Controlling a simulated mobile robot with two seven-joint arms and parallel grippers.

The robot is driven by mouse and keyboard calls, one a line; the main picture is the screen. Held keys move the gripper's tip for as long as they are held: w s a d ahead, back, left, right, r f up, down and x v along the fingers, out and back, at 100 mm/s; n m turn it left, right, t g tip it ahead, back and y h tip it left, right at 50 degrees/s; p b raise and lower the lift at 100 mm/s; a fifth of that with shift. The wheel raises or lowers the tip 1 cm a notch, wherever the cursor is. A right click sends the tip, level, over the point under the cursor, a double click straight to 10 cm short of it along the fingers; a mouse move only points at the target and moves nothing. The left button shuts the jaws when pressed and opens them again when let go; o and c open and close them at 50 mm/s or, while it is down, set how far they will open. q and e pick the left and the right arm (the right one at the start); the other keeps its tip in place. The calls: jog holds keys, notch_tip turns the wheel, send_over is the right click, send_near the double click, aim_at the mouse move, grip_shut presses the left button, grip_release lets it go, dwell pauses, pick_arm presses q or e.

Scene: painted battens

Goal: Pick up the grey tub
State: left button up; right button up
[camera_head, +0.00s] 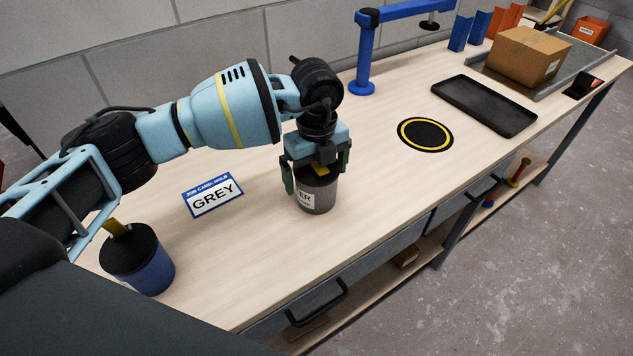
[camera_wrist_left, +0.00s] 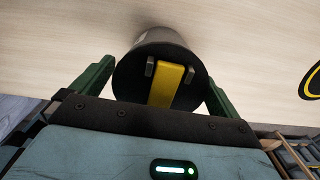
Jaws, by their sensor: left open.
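The grey tub (camera_head: 318,196) stands upright on the wooden workbench, with a white label partly readable on its side. My left gripper (camera_head: 316,176) is directly above it, pointing down, with one finger on each side of the tub's upper part. In the left wrist view the tub (camera_wrist_left: 135,80) shows its dark lid with a yellow strip (camera_wrist_left: 166,85) between the green fingers of the gripper (camera_wrist_left: 160,78). The jaws are open; I cannot tell whether a finger touches the tub. My right gripper is not in view.
A blue tub (camera_head: 152,272) with a dark lid stands at the near left. A yellow-ringed black disc (camera_head: 425,134), black tray (camera_head: 484,105), blue stand (camera_head: 362,60) and cardboard box (camera_head: 525,57) are farther right.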

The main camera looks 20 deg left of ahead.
pick_arm(q)
jog(key=c, duration=1.2)
jog(key=shift+r, duration=0.1)
jog(key=shift+w+r, duration=0.1)
jog(key=shift+r, duration=0.45)
notch_tip(320, 180, up, 2)
jog(key=shift+r, duration=0.25)
jog(key=s+a, duration=0.3)
jog(key=a, duration=0.4)
jog(key=s+a+r, duration=0.1)
jog(key=s+a, duration=0.2)
jog(key=a, duration=0.4)
jog(key=shift+s+a+r+b, duration=0.2)
jog(key=shift+s+a+b, duration=0.1)
jog(key=shift+s+b, duration=0.15)
